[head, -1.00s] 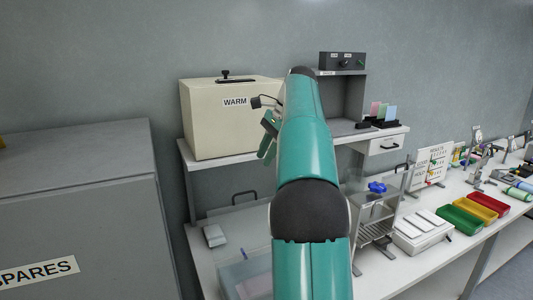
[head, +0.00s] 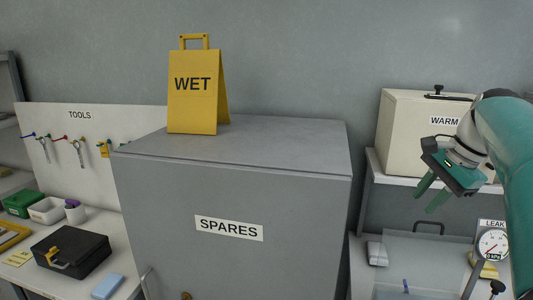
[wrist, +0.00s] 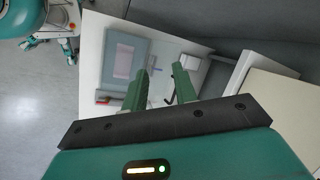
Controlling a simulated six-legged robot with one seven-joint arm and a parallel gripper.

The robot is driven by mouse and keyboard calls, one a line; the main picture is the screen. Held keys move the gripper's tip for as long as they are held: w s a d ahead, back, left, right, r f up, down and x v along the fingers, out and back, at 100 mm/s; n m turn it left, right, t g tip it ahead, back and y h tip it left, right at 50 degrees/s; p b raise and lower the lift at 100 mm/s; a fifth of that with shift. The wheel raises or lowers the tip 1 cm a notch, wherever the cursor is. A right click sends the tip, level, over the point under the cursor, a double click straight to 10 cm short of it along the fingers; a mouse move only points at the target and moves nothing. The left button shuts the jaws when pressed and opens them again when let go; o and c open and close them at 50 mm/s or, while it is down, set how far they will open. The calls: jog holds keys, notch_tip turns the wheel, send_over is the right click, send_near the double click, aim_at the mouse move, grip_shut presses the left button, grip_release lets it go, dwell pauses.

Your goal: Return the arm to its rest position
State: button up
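My teal arm (head: 512,150) reaches in from the right edge of the head view. Its gripper (head: 431,194) hangs in front of the WARM box and shelf, pointing down and left. In the wrist view my gripper (wrist: 160,73) has its two green fingers apart, with nothing between them. Below the fingers lies a white bench top with a blue-grey tray-like item (wrist: 124,68); the gripper is above it and apart from it.
The cream WARM box (head: 405,128) stands on a shelf behind my gripper. A large grey SPARES cabinet (head: 230,190) fills the middle, with a yellow WET sign (head: 196,100) on top. A round gauge (head: 491,244) stands at the lower right. Open floor (wrist: 35,110) shows in the wrist view.

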jog(key=s+a+f+n+t+h, duration=0.2)
jog(key=s+a+f+n, duration=1.3)
jog(key=s+a, duration=0.3)
jog(key=shift+s+a+f+h, duration=0.35)
jog(key=shift+a+f, duration=0.45)
jog(key=shift+a, duration=0.35)
